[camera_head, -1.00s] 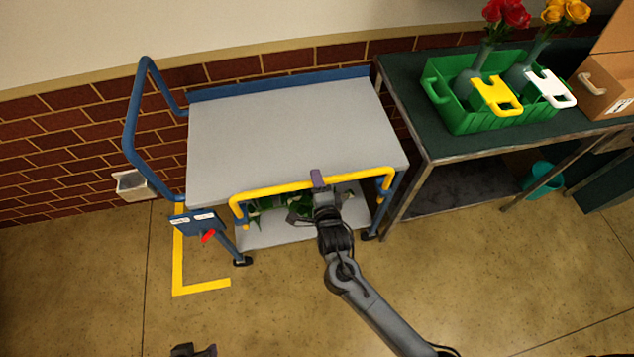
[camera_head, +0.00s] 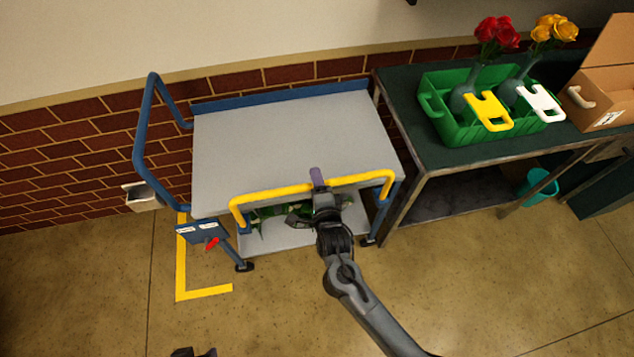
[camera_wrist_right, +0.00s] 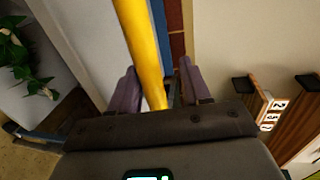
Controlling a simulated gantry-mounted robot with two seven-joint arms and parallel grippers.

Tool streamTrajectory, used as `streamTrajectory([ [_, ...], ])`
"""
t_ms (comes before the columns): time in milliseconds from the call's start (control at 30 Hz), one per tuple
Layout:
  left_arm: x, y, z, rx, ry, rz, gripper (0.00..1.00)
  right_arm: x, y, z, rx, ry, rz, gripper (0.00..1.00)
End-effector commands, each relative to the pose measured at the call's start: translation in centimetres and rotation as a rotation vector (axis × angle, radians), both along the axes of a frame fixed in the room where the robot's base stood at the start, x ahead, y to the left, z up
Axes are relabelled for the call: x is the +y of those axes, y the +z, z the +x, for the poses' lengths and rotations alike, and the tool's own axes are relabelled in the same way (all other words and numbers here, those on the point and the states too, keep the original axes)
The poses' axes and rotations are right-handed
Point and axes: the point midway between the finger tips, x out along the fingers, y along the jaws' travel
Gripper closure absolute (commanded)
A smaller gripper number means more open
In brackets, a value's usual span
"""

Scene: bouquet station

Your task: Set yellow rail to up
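The yellow rail (camera_head: 275,192) runs along the front edge of the grey cart top, with bent ends at left and right. It looks level with or slightly above the top. My right gripper (camera_head: 317,178) is at the middle of the rail from the front. In the right wrist view the rail (camera_wrist_right: 142,45) passes between the two purple fingers (camera_wrist_right: 154,85). A gap shows between the rail and the right-hand finger, so the gripper is open around the rail. Contact with the left-hand finger cannot be told. My left gripper (camera_head: 195,352) barely shows at the bottom edge.
The cart top (camera_head: 290,140) is empty. Greenery (camera_head: 265,214) lies on its lower shelf. A blue plate with a red lever (camera_head: 212,243) is at the front left. A dark table (camera_head: 410,150) with a green crate (camera_head: 440,122) stands close on the right.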

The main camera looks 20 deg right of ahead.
Motion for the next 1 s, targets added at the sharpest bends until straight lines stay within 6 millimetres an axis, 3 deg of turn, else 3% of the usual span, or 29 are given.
streamTrajectory([
  [267,0.1,0.1,0.0,0.000,-0.004,0.007,0.52,0.1,-0.2,-0.8,0.007,-0.001,0.001,0.53],
  [700,-0.1,1.2,0.0,0.000,0.002,-0.003,0.52,1.3,1.3,-7.5,0.005,0.000,0.002,0.53],
  [1000,-0.2,1.4,0.0,0.000,0.005,-0.008,0.52,1.8,1.9,-10.2,0.002,0.000,0.001,0.53],
])
